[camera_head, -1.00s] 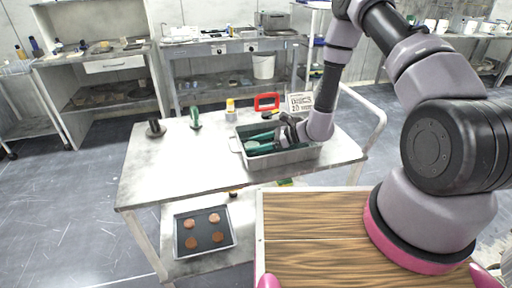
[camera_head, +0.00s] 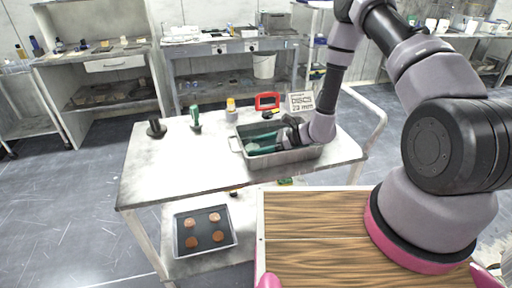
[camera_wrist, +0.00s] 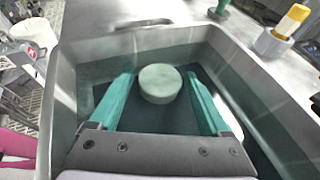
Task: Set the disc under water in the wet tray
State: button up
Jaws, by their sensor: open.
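The wet tray (camera_head: 283,160) is a grey metal tub on the cart, with water inside that looks dark green. Its rim also shows in the wrist view (camera_wrist: 270,78). A pale green round disc (camera_wrist: 160,83) lies in the tray, between the teal fingers of my gripper (camera_wrist: 160,90). The fingers are open, with a gap on each side of the disc. My gripper also reaches down into the tray in the head view (camera_head: 268,141).
On the cart top (camera_head: 180,170) stand a dark spool-like item (camera_head: 156,129), a green-handled tool (camera_head: 195,118) and a yellow-topped bottle (camera_head: 231,108). A red frame (camera_head: 267,101) and a sign (camera_head: 301,102) stand behind the tray. A dark pan (camera_head: 205,230) with several brown discs is on the lower shelf.

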jog(key=v, duration=1.1)
jog(key=shift+d, duration=0.15)
jog(key=s+d+r+n+g+h, duration=0.15)
jog(key=r+n, duration=0.35)
jog(key=r, duration=0.7)
jog(key=s+d+r+n+g+h, duration=0.1)
jog(key=s+r+n+h, duration=0.2)
jog(key=r, duration=0.9)
jog(key=s+d+r+n+t+h, duration=0.3)
jog(key=s+d+r+t, duration=0.1)
jog(key=r, duration=0.5)
jog(key=s+d+r+n+t+h, duration=0.4)
jog(key=s+d+r, duration=0.3)
jog(key=s+r, duration=0.2)
jog(key=shift+s+d+r, duration=0.2)
jog(key=shift+s+r, duration=0.15)
jog(key=shift+r, duration=0.15)
dwell(1.4)
